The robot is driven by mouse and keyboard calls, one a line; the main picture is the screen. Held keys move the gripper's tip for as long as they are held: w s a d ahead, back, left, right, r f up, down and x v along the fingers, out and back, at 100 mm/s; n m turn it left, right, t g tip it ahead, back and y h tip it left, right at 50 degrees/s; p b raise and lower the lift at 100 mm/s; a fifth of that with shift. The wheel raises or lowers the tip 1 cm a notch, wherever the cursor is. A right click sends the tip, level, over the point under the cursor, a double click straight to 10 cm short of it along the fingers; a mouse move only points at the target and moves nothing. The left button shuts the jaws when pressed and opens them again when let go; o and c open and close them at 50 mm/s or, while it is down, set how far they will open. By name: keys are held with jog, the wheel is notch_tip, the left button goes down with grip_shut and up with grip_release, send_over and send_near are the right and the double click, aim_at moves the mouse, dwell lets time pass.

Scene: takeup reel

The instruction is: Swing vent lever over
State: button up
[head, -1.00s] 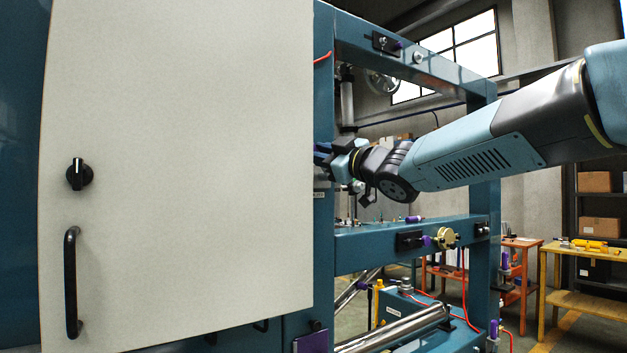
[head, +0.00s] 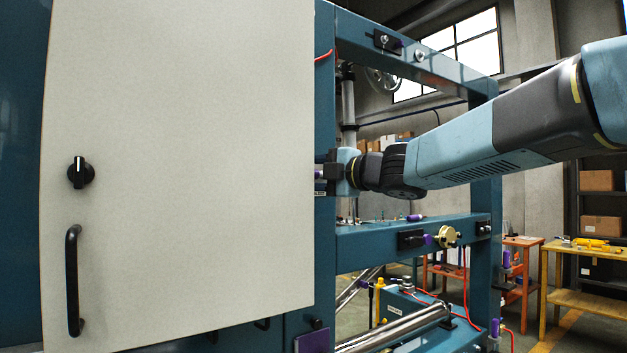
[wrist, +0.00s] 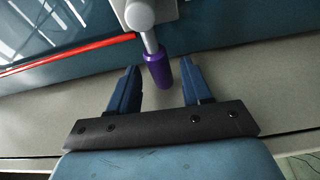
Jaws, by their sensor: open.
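The vent lever appears to be the purple grip (wrist: 159,73) on a short metal shaft, coming out of a pale grey block (wrist: 146,12) in the wrist view. My gripper (wrist: 160,68) is open, with one blue finger on each side of the purple grip and a gap on both sides. The grip's end lies between the fingers in the picture; I cannot tell the depth exactly. In the head view my gripper (head: 325,173) is at the edge of the white door, which hides the fingertips and most of the lever.
The large white door (head: 190,130) with black knob (head: 80,172) and handle (head: 72,280) stands left of my gripper. A blue frame beam (head: 370,240) runs below my wrist. A red rod or hose (wrist: 70,53) passes left of the lever in the wrist view.

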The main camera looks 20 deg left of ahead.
jog(key=s+d, duration=0.4)
jog(key=shift+d, duration=0.3)
dwell(0.4)
jog(key=shift+d, duration=0.1)
